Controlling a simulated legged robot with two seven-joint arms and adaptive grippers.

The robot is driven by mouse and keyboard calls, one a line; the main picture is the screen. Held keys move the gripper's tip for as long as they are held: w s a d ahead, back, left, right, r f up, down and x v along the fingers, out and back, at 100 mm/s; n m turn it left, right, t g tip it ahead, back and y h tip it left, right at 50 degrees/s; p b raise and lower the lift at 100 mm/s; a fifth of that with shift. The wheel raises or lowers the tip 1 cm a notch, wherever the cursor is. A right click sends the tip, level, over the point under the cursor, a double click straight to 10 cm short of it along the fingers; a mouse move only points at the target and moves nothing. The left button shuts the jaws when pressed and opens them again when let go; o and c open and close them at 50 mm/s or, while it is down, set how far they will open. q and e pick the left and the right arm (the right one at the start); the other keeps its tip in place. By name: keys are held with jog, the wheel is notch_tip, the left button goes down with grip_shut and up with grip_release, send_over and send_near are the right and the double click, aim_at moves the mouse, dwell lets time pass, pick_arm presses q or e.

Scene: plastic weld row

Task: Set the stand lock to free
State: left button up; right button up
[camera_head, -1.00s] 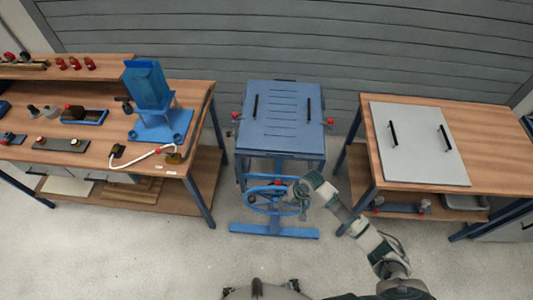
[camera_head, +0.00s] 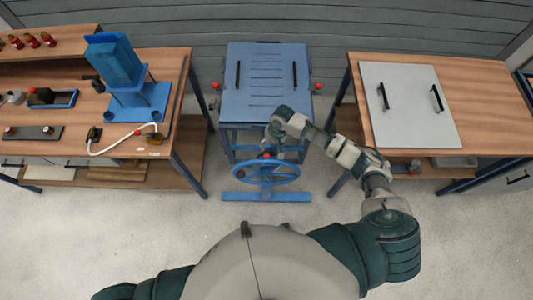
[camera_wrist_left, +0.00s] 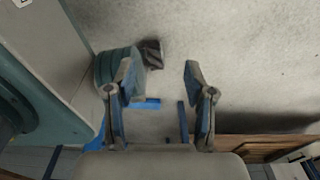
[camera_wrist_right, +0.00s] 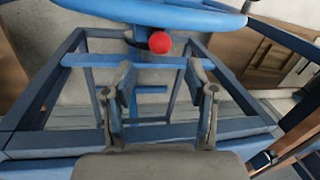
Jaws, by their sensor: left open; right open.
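The blue stand (camera_head: 264,90) has a slotted top with two black handles. Below it are a blue handwheel (camera_head: 266,183) and a red ball knob (camera_head: 266,155); I cannot tell for certain which part is the lock. My right gripper (camera_head: 272,134) is at the stand's front, above the handwheel. In the right wrist view this open, empty gripper (camera_wrist_right: 160,85) points into the blue frame (camera_wrist_right: 60,90). The red knob (camera_wrist_right: 160,42) is just beyond its fingertips, apart from them, by the wheel rim (camera_wrist_right: 185,14). My left gripper (camera_wrist_left: 158,75) is open and empty over the floor, outside the head view.
A wooden bench (camera_head: 180,75) with a blue fixture (camera_head: 125,75) and a white cable stands left. A wooden table (camera_head: 490,110) with a grey panel (camera_head: 405,105) stands right. Red knobs (camera_head: 215,86) (camera_head: 318,87) stick out from the stand's sides. Floor before the stand is clear.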

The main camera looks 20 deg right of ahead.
aim_at(267, 153)
jog(key=f, duration=0.4)
jog(key=f+b, duration=0.1)
jog(key=f, duration=0.1)
jog(key=shift+a, duration=0.35)
jog(key=shift+a+f, duration=0.15)
jog(key=shift+a, duration=0.05)
pick_arm(q)
jog(key=w, duration=0.3)
jog(key=shift+w+d+r, duration=0.15)
jog(key=shift+d, duration=0.1)
pick_arm(e)
jog(key=shift+a+f, duration=0.1)
jog(key=shift+a, duration=0.15)
jog(key=shift+d, duration=0.2)
jog(key=c, duration=0.9)
grip_shut()
pick_arm(q)
jog(key=shift+d+r, duration=0.15)
jog(key=shift+d, duration=0.15)
pick_arm(e)
jog(key=shift+d, duration=0.1)
